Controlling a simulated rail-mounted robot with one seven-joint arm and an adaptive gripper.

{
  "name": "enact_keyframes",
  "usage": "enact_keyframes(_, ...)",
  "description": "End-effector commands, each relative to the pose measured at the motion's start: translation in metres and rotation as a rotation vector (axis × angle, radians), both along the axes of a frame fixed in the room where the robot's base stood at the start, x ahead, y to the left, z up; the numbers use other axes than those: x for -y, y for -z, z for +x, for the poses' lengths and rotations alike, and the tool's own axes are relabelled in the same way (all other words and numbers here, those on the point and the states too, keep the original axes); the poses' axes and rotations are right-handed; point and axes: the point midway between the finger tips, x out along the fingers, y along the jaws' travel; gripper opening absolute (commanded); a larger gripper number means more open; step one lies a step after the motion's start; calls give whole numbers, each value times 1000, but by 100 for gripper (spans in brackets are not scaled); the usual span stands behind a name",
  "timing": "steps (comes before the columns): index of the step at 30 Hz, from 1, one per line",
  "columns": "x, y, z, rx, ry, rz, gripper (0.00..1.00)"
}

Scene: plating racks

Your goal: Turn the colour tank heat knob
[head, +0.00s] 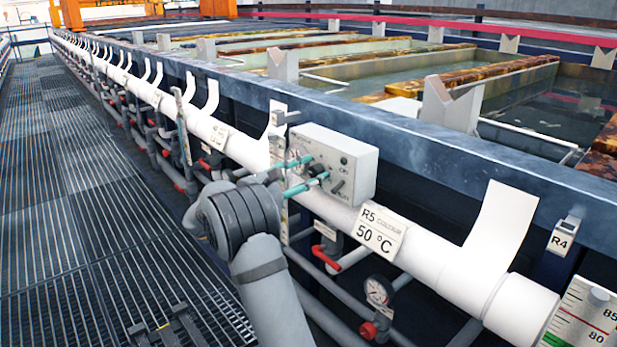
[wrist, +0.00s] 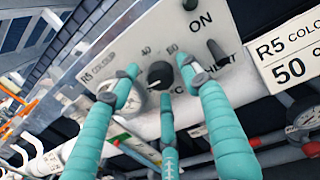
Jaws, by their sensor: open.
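The heat knob (wrist: 160,74) is a small round black knob with a pale pointer mark, on a light grey control box (head: 352,157) labelled R5 COLOUR. The wrist view shows numbers above the knob, one reading about 40. My gripper (head: 315,168) is open, its teal fingers in front of the box's face. In the wrist view the gripper (wrist: 160,84) has three fingers spread around the knob, left, right and below. Gaps show between the fingers and the knob; I cannot tell whether any finger touches it. In the head view the fingers partly hide the knob.
A toggle switch (wrist: 217,52) sits right of the knob, near the right finger. An R5 50 °C sign (head: 381,232) is on the white pipe (head: 430,262). A gauge (head: 378,290) hangs below. The grated walkway (head: 60,200) is clear.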

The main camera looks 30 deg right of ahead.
Motion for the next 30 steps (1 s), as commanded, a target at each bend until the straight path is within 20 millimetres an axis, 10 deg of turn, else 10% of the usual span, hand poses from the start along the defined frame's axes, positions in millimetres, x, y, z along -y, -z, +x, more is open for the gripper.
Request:
enact_keyframes(8, 1, 0, 1, 0, -1, 0, 47)
enact_keyframes(30, 1, -1, 0, 3, 0, -1, 3)
